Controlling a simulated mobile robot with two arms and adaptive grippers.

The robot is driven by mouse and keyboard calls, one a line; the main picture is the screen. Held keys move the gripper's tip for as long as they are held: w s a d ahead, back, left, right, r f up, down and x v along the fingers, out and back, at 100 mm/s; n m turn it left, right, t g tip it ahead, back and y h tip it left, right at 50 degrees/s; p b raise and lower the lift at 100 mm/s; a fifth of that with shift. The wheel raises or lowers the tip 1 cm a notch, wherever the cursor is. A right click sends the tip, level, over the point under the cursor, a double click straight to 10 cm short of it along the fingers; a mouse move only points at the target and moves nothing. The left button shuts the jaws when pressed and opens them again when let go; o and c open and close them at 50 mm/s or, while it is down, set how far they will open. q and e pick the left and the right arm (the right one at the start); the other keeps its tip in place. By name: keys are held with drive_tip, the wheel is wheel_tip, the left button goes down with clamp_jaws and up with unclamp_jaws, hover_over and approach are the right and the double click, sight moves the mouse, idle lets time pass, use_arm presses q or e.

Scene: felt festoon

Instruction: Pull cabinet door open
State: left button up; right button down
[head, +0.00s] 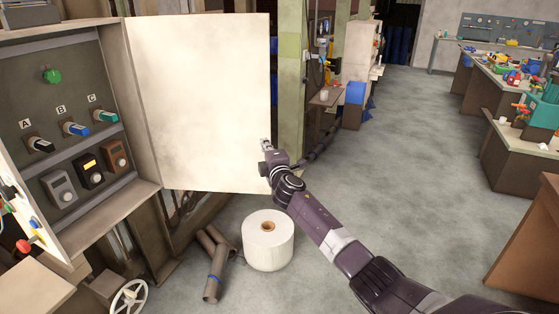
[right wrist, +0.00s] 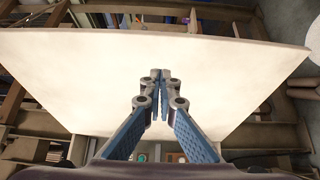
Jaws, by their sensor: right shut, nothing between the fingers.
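The cabinet door (head: 200,95) is a cream panel standing wide open, hinged at the cabinet's right side. The cabinet (head: 140,110) shows its inside, with a green button (head: 51,75), levers marked A, B and C, and several switch boxes below. My right gripper (head: 265,145) is at the door's free right edge in the head view. In the right wrist view the gripper (right wrist: 159,75) is shut with nothing between its fingers, and the door (right wrist: 70,75) fills the space behind them. I cannot tell whether the fingers touch the door. My left gripper is not in view.
A large white roll (head: 268,245) stands on the floor below the door, with brown tubes (head: 213,265) beside it. A green post (head: 291,80) rises just right of the door. Workbenches (head: 510,140) stand at the right. The grey floor between is clear.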

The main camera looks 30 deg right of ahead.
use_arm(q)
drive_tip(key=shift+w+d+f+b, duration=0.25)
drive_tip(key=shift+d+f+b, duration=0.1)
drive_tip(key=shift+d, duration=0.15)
use_arm(e)
drive_tip(key=s+d, duration=0.2)
drive_tip(key=s, duration=0.6)
drive_tip(key=shift+s+d+f, duration=0.15)
drive_tip(key=shift+s+f, duration=0.15)
drive_tip(key=shift+f, duration=0.05)
